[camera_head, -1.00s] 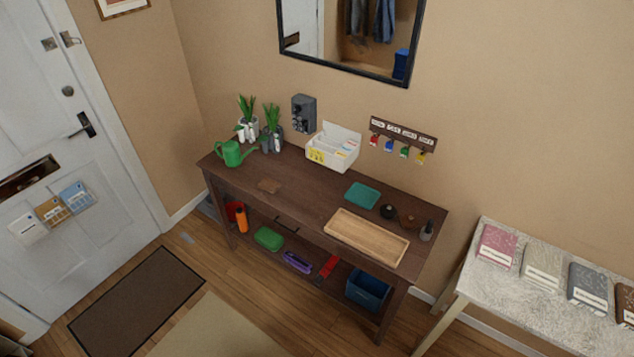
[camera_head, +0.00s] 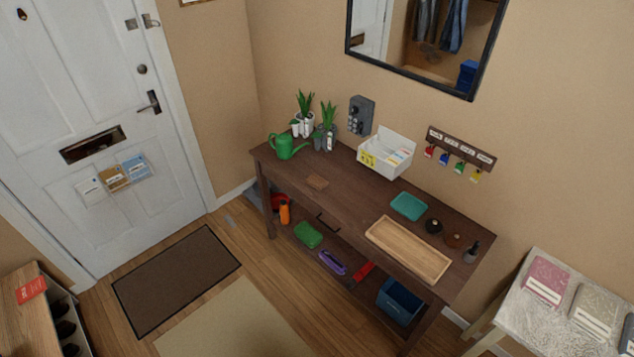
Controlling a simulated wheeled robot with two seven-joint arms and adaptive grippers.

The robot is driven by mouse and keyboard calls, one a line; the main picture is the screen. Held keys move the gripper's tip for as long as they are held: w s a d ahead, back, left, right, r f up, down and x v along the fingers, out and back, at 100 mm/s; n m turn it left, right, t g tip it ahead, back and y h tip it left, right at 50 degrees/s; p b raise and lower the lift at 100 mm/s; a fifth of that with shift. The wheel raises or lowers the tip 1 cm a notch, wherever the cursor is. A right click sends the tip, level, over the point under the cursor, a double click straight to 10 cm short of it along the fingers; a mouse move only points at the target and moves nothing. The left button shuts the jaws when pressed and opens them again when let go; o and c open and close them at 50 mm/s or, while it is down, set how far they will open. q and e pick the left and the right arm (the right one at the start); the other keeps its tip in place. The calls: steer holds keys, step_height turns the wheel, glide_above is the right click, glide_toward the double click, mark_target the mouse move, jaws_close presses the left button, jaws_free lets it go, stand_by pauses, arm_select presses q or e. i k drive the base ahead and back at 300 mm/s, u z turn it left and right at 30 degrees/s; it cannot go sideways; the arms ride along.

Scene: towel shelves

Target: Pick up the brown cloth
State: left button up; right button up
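No brown folded cloth shows on the light table (camera_head: 532,305) at the right in the current view. A pink folded cloth (camera_head: 546,281), a beige folded cloth (camera_head: 594,311) and part of a grey folded cloth (camera_head: 628,333) lie there, each with a pale label; the right frame edge cuts off the rest of the table. Neither of my grippers is in view.
The dark table also holds a green watering can (camera_head: 287,147), plants, a white box (camera_head: 386,155), a teal tray (camera_head: 408,206) and a wooden tray (camera_head: 408,249). A blue bin (camera_head: 399,300) stands on its lower shelf. A shoe rack (camera_head: 42,310) is at lower left.

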mark_target(314, 180)
steer(key=z, duration=0.15)
steer(key=i, duration=1.15)
steer(key=z, duration=0.4)
